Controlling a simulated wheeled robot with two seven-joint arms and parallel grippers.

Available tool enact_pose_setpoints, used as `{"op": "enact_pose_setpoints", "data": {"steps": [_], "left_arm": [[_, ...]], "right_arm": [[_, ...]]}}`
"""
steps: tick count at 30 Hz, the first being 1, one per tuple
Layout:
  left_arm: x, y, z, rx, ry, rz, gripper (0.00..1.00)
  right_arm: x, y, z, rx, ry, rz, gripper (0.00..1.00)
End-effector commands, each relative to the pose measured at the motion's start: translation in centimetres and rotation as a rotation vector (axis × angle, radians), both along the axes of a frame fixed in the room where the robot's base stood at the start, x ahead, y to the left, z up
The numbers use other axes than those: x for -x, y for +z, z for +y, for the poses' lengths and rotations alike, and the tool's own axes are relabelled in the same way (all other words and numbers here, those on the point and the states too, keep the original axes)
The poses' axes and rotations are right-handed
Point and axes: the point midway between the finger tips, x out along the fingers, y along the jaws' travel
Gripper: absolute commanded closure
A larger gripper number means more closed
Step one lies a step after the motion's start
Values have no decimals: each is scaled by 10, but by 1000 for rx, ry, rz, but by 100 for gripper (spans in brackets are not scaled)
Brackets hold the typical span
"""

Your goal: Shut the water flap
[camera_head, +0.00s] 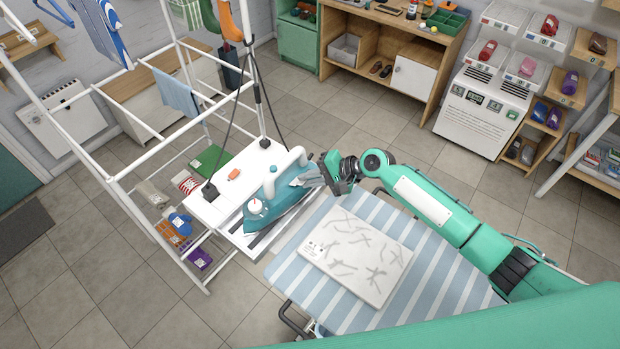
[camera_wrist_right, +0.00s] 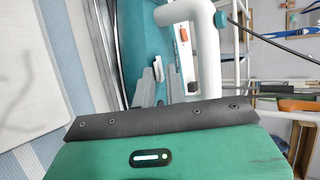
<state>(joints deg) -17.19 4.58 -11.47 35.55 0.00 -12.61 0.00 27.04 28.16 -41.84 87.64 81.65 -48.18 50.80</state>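My right gripper (camera_head: 312,178) is at the iron's right end, beside the handle. I cannot clearly pick out the water flap; the gripper partly covers that end. My left gripper is not in view.
A white patterned cloth (camera_head: 356,252) lies on the blue-striped ironing board (camera_head: 440,272). A white frame rack (camera_head: 165,120) stands left of the iron. A dark cord (camera_head: 240,105) rises behind it. A wooden cabinet (camera_head: 395,45) is at the back.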

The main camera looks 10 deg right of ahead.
Motion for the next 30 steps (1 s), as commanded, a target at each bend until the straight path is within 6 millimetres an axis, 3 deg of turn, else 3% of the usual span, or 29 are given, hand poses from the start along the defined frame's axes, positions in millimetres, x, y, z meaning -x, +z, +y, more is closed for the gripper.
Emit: {"op": "enact_pose_setpoints", "data": {"steps": [8, 21, 30], "left_arm": [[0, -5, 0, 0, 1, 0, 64], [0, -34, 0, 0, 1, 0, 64], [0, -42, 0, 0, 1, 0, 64]], "right_arm": [[3, 4, -10, 2, 0, -1, 87], [28, 50, -85, 4, -1, -1, 87], [36, 70, -110, 2, 0, -1, 87]]}}
